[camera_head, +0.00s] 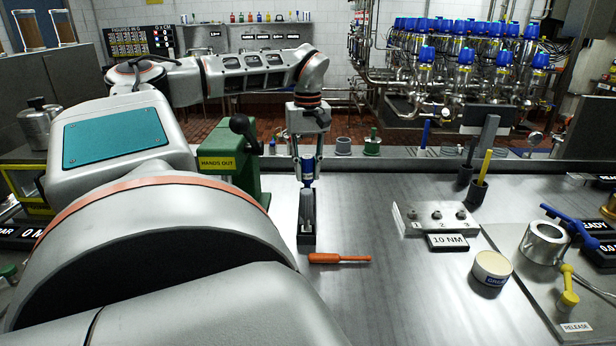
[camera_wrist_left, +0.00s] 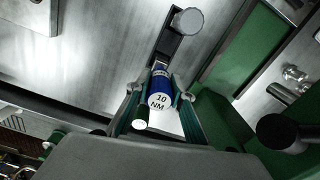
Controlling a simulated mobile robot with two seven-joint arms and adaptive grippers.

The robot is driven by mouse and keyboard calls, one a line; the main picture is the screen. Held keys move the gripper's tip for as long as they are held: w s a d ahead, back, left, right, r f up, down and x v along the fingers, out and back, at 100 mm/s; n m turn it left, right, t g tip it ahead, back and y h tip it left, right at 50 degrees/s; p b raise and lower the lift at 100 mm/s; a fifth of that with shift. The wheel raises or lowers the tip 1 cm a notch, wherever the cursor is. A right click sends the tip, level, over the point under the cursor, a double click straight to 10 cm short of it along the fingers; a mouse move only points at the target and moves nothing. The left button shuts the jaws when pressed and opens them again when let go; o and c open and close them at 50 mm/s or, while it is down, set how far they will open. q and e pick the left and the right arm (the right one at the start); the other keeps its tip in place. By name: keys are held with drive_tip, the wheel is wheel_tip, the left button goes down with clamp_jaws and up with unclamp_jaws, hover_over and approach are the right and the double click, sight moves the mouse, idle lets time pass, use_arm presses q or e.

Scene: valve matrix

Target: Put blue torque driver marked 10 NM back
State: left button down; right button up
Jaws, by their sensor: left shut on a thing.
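The blue torque driver (camera_head: 308,167) is upright in my left gripper (camera_head: 308,150), which is shut on it. In the left wrist view the driver (camera_wrist_left: 161,91) shows a white end cap reading "10 NM", between the fingers of my left gripper (camera_wrist_left: 158,97). Right below it in the head view is a narrow dark stand (camera_head: 306,238) with a grey upright part (camera_head: 307,205). I cannot tell whether the driver's lower end touches it. A black plate marked 10 NM (camera_head: 448,242) lies in front of a metal block numbered 1, 2, 3 (camera_head: 405,221). My right gripper is not in view.
An orange screwdriver (camera_head: 340,259) lies just in front of the stand. A green machine marked "HANDS OUT" (camera_head: 246,178) stands close on the left. A round tin (camera_head: 492,268) and a metal cup (camera_head: 544,243) stand at the right. The bench between stand and block is clear.

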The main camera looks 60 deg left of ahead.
sight(307, 183)
use_arm(q)
drive_tip(key=shift+f+b, duration=0.3)
drive_tip(key=shift+f, duration=1.6)
drive_tip(key=shift+s+d+f, duration=0.15)
drive_tip(key=shift+d+f, duration=0.05)
drive_tip(key=shift+f, duration=0.4)
drive_tip(key=c, duration=2.2)
unclamp_jaws()
drive_tip(key=shift+f, duration=0.1)
drive_tip(key=o, duration=0.4)
drive_tip(key=shift+f, duration=0.1)
drive_tip(key=shift+o, duration=0.2)
drive_tip(key=shift+w+a, duration=0.2)
drive_tip(key=shift+s+d+r, duration=0.1)
drive_tip(key=shift+r, duration=0.2)
wheel_tip(307, 183, up, 13)
drive_tip(key=shift+r+p, duration=0.1)
drive_tip(key=shift+p, duration=0.75)
